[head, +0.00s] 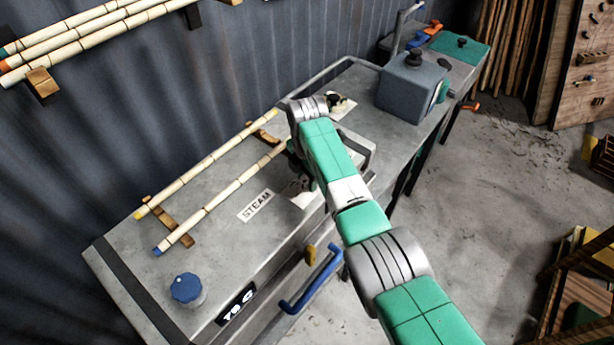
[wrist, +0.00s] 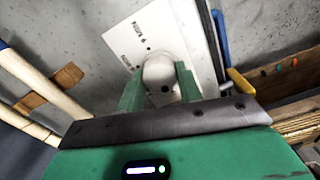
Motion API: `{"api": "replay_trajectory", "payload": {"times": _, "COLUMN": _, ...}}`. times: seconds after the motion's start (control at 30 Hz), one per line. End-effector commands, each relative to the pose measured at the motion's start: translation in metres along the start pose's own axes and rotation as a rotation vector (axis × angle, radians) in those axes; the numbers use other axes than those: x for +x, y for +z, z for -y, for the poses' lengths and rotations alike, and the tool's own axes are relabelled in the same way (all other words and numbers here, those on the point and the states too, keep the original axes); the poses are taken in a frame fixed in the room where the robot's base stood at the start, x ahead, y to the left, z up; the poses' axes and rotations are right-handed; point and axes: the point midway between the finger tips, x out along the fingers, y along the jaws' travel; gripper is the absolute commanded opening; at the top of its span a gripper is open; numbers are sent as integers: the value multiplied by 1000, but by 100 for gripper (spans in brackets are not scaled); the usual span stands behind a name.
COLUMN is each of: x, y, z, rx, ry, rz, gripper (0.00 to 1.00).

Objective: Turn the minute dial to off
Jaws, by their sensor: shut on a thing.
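The minute dial (wrist: 160,72) is a pale round knob with a dark dot, on a white plate (wrist: 146,32) with small dark printing in the wrist view. My gripper (wrist: 159,88) has its two green fingers on either side of the knob and is shut on it. The printing is too small and tilted to read surely, so I cannot tell the dial's setting. In the head view my arm hides most of the dial, and only part of a white plate (head: 305,199) shows beside the gripper.
Two rattan poles (head: 205,170) lie on wooden rests on the grey bench, left of my arm. A blue knob (head: 187,289) and a blue handle (head: 312,282) are near the front. A grey box (head: 411,88) stands at the back right. Another white plate (head: 345,106) lies beyond my wrist.

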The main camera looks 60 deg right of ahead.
Motion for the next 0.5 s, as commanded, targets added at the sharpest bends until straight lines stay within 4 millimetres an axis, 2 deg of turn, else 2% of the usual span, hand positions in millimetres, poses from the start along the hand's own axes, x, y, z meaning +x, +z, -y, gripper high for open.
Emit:
{"api": "replay_trajectory", "payload": {"times": 0.33, "x": -2, "y": 0, "z": 0, "rx": -2, "ry": 1, "rz": 1, "gripper": 12}}
{"api": "replay_trajectory", "payload": {"times": 0.37, "x": -2, "y": 0, "z": 0, "rx": -2, "ry": 1, "rz": 1, "gripper": 37}}
{"api": "replay_trajectory", "payload": {"times": 0.47, "x": -1, "y": 0, "z": 0, "rx": -2, "ry": 1, "rz": 1, "gripper": 57}}
{"api": "replay_trajectory", "payload": {"times": 0.5, "x": -1, "y": 0, "z": 0, "rx": -2, "ry": 1, "rz": 1, "gripper": 57}}
